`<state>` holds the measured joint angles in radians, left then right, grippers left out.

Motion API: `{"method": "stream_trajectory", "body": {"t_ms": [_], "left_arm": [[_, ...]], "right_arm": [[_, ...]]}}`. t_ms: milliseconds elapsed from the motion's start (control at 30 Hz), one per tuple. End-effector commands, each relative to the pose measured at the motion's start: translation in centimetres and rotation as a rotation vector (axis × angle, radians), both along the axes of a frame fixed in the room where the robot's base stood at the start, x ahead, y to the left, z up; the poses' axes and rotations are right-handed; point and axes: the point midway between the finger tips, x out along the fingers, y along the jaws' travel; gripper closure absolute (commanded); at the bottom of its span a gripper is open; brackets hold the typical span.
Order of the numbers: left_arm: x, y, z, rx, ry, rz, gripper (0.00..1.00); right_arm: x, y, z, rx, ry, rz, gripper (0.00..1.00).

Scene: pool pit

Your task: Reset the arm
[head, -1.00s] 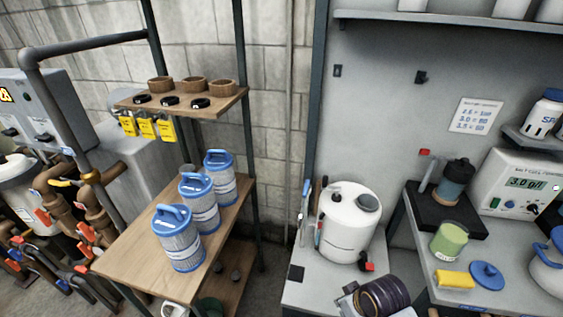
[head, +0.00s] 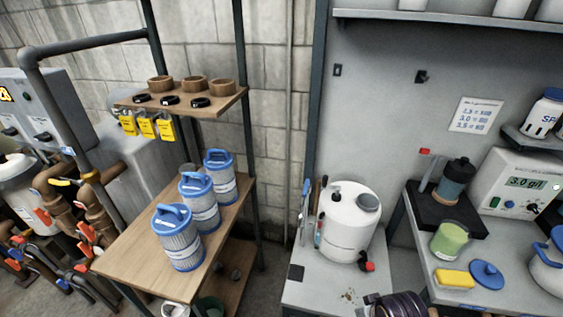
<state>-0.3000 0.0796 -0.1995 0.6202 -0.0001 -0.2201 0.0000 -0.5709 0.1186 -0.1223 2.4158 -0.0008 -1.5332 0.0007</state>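A dark, ribbed, banded rounded part (head: 402,305) shows at the bottom edge of the head view, right of centre, over the front of the grey counter. It appears to be the end of my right arm. A small dark piece sticks out on its left side. The rest is cut off by the frame edge, and no fingertips show clearly, so I cannot tell whether that gripper is open or shut. I see nothing held in it. My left gripper and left arm are not in view.
A white tank (head: 347,225) stands on the grey counter (head: 313,287) just behind the dark part. A yellow sponge (head: 454,278) and a green-filled cup (head: 449,240) stand on the right bench. Several blue-capped filter cartridges (head: 181,240) stand on the wooden shelf (head: 135,246).

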Motion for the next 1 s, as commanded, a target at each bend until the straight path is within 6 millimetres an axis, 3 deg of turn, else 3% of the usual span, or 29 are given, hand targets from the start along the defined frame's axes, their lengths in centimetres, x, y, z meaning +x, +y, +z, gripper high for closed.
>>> {"method": "stream_trajectory", "body": {"t_ms": [367, 667, 1000], "left_arm": [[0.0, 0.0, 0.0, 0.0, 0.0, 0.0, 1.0], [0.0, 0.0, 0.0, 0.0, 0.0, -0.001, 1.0], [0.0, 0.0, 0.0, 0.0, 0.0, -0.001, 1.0]], "right_arm": [[0.9, 0.2, -5.3, 0.0, 0.019, 0.003, 1.0], [1.1, 0.3, -13.2, -0.002, 0.046, 0.007, 1.0], [-0.2, 0.3, -22.0, -0.004, 0.075, 0.013, 1.0]]}}
